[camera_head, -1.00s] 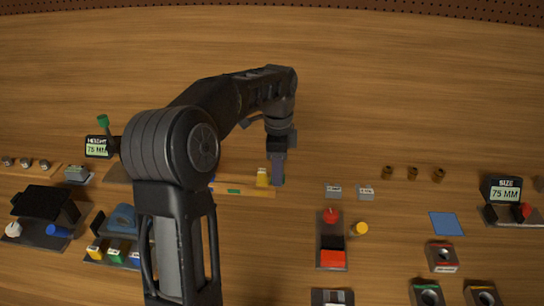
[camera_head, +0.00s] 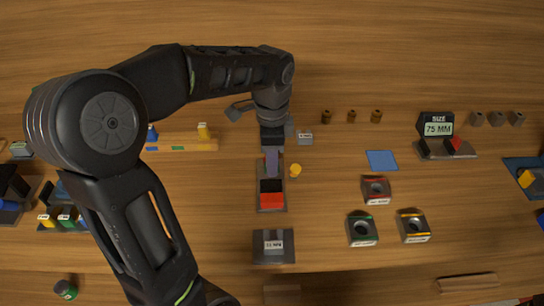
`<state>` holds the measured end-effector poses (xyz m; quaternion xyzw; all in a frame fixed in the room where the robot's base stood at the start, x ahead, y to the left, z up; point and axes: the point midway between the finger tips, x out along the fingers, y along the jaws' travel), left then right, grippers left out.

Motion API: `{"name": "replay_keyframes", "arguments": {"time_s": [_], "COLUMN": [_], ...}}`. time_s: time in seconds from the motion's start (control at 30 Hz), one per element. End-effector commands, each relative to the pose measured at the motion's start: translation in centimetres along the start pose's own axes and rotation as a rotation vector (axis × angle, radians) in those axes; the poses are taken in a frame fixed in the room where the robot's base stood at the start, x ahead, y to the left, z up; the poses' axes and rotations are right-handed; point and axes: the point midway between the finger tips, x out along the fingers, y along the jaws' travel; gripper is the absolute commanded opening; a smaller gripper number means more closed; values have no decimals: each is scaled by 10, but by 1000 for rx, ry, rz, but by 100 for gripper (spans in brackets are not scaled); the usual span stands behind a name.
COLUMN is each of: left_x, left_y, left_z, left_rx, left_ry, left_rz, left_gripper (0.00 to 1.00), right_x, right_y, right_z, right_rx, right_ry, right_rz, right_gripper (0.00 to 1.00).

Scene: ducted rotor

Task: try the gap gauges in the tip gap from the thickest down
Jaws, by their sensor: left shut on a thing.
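My left gripper (camera_head: 271,170) points down over the far part of a narrow dark fixture (camera_head: 271,209). It is shut; the piece between its fingers, probably a gap gauge, is hidden from this side. The fixture carries a red block (camera_head: 271,200) at its near end with a black part (camera_head: 271,185) behind it. I cannot make out the tip gap or whether the held piece touches it. A wooden gauge rack (camera_head: 190,145) at left holds a yellow gauge (camera_head: 203,131) and a blue gauge (camera_head: 151,133); no gauge shows above its green mark. My right gripper is not in view.
A yellow knob (camera_head: 295,170) stands right of the fixture, a grey block (camera_head: 274,246) on a dark base in front.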

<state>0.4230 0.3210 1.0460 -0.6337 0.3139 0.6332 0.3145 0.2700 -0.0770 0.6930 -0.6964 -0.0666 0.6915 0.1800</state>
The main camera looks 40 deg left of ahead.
Motion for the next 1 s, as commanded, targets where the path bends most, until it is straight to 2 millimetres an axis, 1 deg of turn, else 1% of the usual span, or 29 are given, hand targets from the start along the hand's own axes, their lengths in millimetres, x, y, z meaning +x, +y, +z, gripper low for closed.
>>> {"name": "replay_keyframes", "arguments": {"time_s": [0.27,0.5,0.7,0.83,1.0], "left_x": [16,40,56,62,64], "left_y": [0,0,0,0,0], "left_z": [0,0,0,0,0], "left_rx": [0,0,0,0,0], "left_ry": [-1,-1,-1,-1,0], "left_rz": [2,1,1,1,1], "left_gripper": [0,0,0,0,0], "right_x": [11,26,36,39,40], "right_y": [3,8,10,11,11], "right_z": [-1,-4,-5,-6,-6], "right_rx": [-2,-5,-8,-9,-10], "right_ry": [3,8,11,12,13], "right_rz": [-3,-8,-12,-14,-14], "right_gripper": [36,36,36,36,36]}}
